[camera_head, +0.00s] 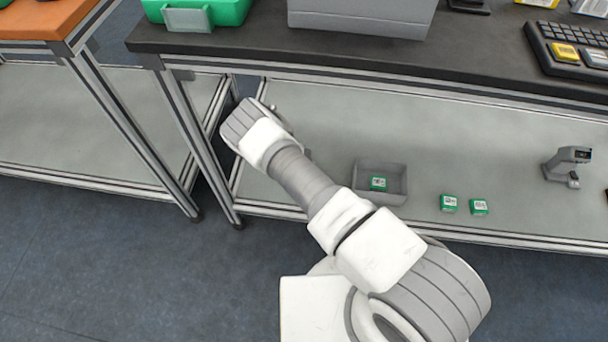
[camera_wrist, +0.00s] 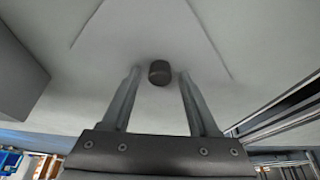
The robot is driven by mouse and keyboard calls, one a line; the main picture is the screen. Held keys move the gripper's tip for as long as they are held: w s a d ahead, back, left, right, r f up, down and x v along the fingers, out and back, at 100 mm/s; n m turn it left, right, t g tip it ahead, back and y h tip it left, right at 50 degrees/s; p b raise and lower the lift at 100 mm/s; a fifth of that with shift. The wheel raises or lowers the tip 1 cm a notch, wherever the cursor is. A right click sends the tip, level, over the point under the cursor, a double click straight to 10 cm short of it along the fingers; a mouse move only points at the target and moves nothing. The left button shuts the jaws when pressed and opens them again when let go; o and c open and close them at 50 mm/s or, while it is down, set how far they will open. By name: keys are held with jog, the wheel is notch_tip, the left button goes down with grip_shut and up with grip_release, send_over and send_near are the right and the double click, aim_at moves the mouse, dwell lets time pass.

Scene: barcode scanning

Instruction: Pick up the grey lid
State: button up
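In the wrist view a dark round knob (camera_wrist: 159,72) stands up from a pale surface. Faint straight edges on that surface outline what looks like the grey lid (camera_wrist: 150,35), lying flat. My gripper (camera_wrist: 159,74) is open, with one fingertip on each side of the knob. Small gaps show between the knob and the fingertips, and the fingers do not appear to touch it. In the head view my arm hides the gripper's fingers and most of the lid area; a small grey bit (camera_head: 273,108) shows beside my wrist.
An open grey bin (camera_head: 396,172) holding a green box (camera_head: 378,184) is on the lower shelf (camera_head: 330,120). Two green boxes (camera_head: 449,203) (camera_head: 479,207) and a scanner (camera_head: 568,165) are to the right. The black tabletop (camera_head: 255,30) overhangs the shelf. A table leg (camera_head: 196,135) is left of my wrist.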

grip_shut()
jog(key=shift+r, duration=0.15)
notch_tip(320, 180, up, 10)
jog(key=p, duration=0.4)
